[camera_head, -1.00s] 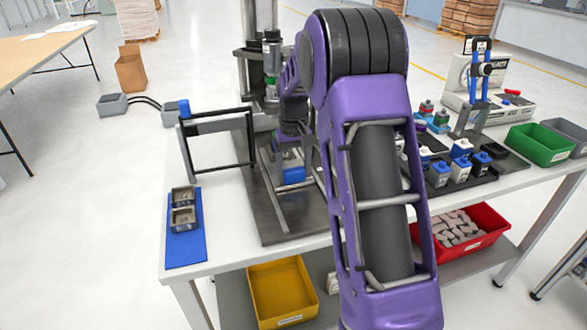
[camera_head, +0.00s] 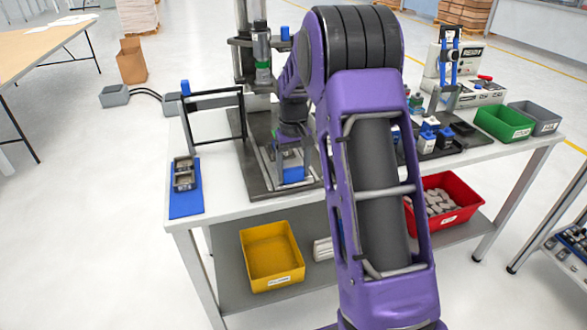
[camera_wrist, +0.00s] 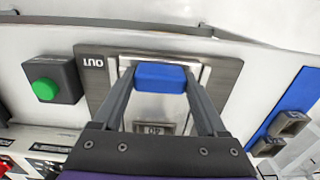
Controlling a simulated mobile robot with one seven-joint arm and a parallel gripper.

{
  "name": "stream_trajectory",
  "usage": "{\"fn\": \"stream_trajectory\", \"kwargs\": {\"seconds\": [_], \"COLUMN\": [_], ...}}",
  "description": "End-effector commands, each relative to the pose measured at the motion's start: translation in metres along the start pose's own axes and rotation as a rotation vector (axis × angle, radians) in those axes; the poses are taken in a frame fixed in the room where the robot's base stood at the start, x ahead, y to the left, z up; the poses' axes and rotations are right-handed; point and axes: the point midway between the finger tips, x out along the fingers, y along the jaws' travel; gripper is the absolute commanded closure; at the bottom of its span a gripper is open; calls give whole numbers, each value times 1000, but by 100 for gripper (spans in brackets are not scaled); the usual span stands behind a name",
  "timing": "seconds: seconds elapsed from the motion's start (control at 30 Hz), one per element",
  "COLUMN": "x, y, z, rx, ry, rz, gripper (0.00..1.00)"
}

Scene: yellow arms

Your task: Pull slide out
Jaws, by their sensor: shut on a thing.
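The slide's blue block (camera_wrist: 160,79) sits between the two dark fingers of my gripper (camera_wrist: 160,85) in the wrist view, and the gripper is shut on it. In the head view the blue block (camera_head: 291,172) shows below my gripper (camera_head: 291,148), near the front part of the dark base plate (camera_head: 258,180). The fingertips are hard to make out there. A metal plate marked OUT (camera_wrist: 92,62) lies around the slide in the wrist view, with its lettering upside down. My purple arm hides the right part of the fixture in the head view.
A green button (camera_wrist: 44,90) is left of the plate in the wrist view. A blue mat (camera_head: 186,205) with grey parts lies at the table's left end. A black frame (camera_head: 214,115) stands behind it. Yellow (camera_head: 270,280) and red (camera_head: 448,214) bins are below the tabletop.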

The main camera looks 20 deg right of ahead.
Motion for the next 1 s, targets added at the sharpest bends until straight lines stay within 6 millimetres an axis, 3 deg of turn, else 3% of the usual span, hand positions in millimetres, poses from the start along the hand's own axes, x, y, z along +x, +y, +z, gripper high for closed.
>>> {"fn": "stream_trajectory", "kwargs": {"seconds": [0.43,0.47,0.5,0.6,0.87,1.0], "x": [1,1,1,0,-2,-15], "y": [0,0,0,0,0,0], "z": [3,3,3,2,1,0], "rx": [0,0,0,0,0,0], "ry": [-10,-10,-10,-7,-2,2], "rz": [-1,-1,-1,0,0,0], "gripper": [100,23,16,0,0,0]}}
